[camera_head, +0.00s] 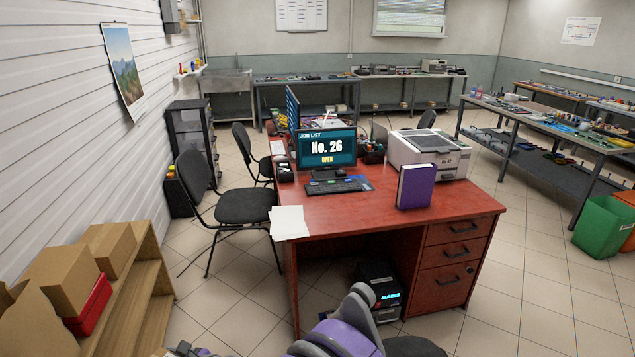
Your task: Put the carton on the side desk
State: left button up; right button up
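Several brown cardboard cartons stand on a wooden stepped shelf at the lower left: one (77,277) in the middle, one (108,247) behind it, and a larger one (32,325) with raised flaps nearest me. I cannot tell which one the task means. A red wooden desk (375,210) with drawers stands in the centre; whether it is the side desk is not clear. A purple upright box or binder (416,186) stands on its right part. Purple and grey links of mine show at the bottom edge; neither gripper can be made out.
The desk also holds a monitor (326,148), a keyboard (335,188), a printer (430,153) and white papers (289,222). A black chair (245,206) stands left of it. A red bin (91,306) sits on the shelf.

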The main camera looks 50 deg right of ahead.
aim_at(384, 209)
jog(key=i+l+z, duration=0.1)
jog(key=i+z, duration=0.65)
jog(key=z, duration=0.2)
jog(key=i+z, duration=0.3)
jog(key=i, duration=0.35)
jog(key=i+z, duration=0.35)
jog(key=i, duration=0.25)
